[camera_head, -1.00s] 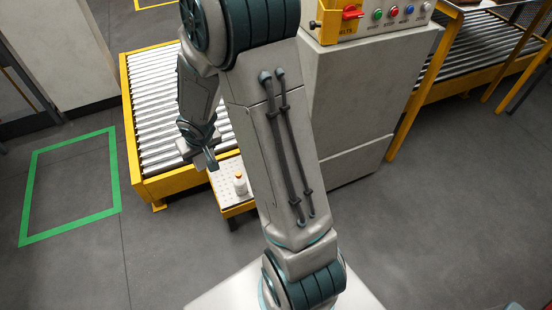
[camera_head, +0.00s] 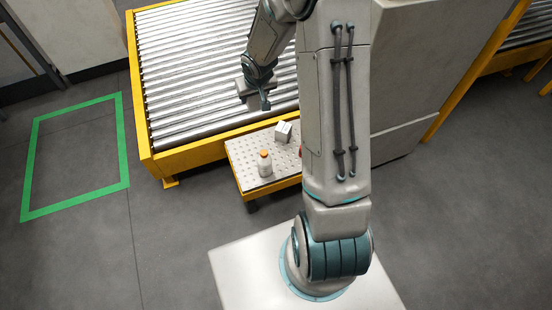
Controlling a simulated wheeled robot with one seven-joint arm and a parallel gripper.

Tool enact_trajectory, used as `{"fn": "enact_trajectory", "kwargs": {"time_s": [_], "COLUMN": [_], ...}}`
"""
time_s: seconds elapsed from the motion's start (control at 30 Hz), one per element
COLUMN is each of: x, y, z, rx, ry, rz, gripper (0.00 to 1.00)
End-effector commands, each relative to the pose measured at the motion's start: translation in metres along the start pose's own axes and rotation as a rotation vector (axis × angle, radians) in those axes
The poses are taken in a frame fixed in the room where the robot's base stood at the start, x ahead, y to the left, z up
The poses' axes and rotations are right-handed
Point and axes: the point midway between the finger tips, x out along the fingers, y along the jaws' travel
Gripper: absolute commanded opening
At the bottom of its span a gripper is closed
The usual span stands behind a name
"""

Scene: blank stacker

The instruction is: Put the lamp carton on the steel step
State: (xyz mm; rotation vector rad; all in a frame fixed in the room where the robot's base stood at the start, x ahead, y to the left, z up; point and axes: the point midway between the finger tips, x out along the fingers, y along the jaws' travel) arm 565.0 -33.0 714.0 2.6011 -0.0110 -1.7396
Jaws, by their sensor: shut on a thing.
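The steel step (camera_head: 246,174) is a low perforated pale plate with a yellow edge, in front of the roller conveyor. My gripper (camera_head: 258,100) is above the conveyor's front part, up and back from the step in the picture. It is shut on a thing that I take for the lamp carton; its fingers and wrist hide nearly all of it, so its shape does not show. The held thing is apart from the step's top.
A red thing at the step's right is mostly hidden by my arm. The roller conveyor (camera_head: 190,70) lies behind; a grey cabinet (camera_head: 400,90) stands right. The step's left part is clear.

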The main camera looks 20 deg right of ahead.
Motion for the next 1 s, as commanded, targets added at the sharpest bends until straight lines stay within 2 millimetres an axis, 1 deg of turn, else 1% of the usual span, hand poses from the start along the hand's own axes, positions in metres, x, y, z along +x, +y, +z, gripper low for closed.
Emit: {"fn": "enact_trajectory", "kwargs": {"time_s": [0.03, 0.27, 0.5, 0.7, 0.83, 0.9, 1.0], "x": [0.029, 0.100, 0.174, 0.234, 0.262, 0.273, 0.282], "y": [0.003, 0.019, 0.039, 0.057, 0.066, 0.071, 0.074], "z": [0.004, 0.004, 0.006, 0.009, 0.011, 0.011, 0.011], "rx": [0.002, -0.003, 0.000, 0.003, 0.005, 0.006, 0.005], "ry": [0.000, 0.000, -0.001, 0.000, 0.001, 0.001, 0.001], "rz": [0.000, -0.002, -0.004, -0.008, -0.010, -0.011, -0.012], "gripper": [0.32, 0.32, 0.32, 0.32, 0.32, 0.32, 0.32]}}
